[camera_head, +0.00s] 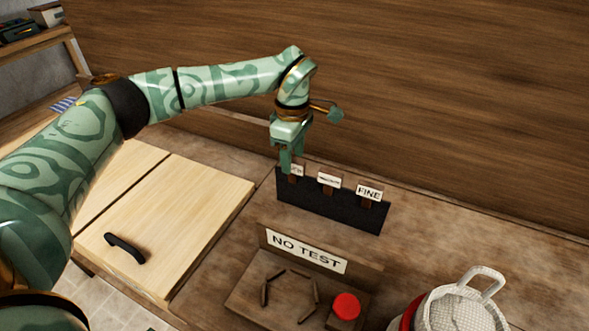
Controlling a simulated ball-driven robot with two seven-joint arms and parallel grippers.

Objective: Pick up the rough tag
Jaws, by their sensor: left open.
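Several small tags on brown stems stand in a row along a dark rack (345,215) on the brown bench. The right one (369,192) reads FINE. The lettering of the middle tag (329,181) is too small to read. The left tag (298,171) is partly hidden by my gripper and its word is not readable, so I cannot confirm it is the rough tag. My left gripper (288,165) points down at this left tag, with its fingers open around or just in front of it; I cannot tell which. My right gripper is not in view.
A NO TEST sign (306,251) stands on a wooden tray in front of the rack, with several short dark sticks and a red button (346,306). A pale wooden panel with a black handle (125,248) lies left. A wooden wall rises behind.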

